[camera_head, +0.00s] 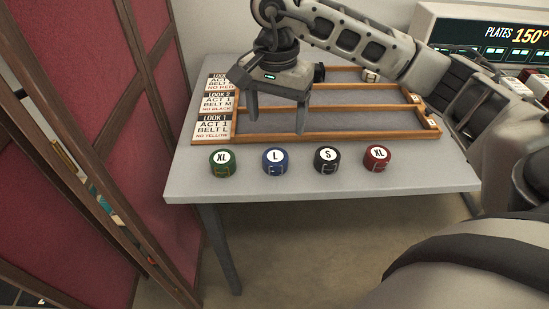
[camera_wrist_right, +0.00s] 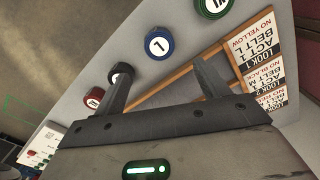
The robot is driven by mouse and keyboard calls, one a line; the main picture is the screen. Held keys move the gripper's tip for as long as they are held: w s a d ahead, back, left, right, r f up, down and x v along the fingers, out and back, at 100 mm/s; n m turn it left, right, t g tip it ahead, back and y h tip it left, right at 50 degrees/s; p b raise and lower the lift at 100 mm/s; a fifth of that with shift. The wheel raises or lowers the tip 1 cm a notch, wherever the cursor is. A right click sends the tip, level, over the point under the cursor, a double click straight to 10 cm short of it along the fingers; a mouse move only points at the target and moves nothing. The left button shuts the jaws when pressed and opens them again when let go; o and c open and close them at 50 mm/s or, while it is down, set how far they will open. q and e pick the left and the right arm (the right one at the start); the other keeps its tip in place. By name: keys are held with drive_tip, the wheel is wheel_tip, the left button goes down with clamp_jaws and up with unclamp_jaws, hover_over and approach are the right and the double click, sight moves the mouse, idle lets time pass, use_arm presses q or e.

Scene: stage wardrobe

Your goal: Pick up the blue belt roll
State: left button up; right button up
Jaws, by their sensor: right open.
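The blue belt roll (camera_head: 275,162), marked L on top, stands upright near the front edge of the table. It also shows in the right wrist view (camera_wrist_right: 159,43), beyond the fingers. My right gripper (camera_head: 278,116) is open and empty, above the tray behind the blue roll and apart from it. In the right wrist view my right gripper's fingers (camera_wrist_right: 160,90) are spread with nothing between them. My left gripper is in neither view.
A green XL roll (camera_head: 222,163), a black S roll (camera_head: 326,161) and a red XL roll (camera_head: 376,159) stand in the same row. A wooden divided tray (camera_head: 350,136) with LOOK cards (camera_head: 212,126) lies behind. A red folding screen (camera_head: 150,150) borders the table's left side.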

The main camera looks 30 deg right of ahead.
hover_over(275, 156)
wheel_tip(275, 156, down, 5)
drive_tip(key=shift+w+d+f, duration=0.1)
drive_tip(key=shift+w+d, duration=0.05)
drive_tip(key=shift+f+p, duration=0.7)
drive_tip(key=shift+f, duration=2)
drive_tip(key=c, duration=1.1)
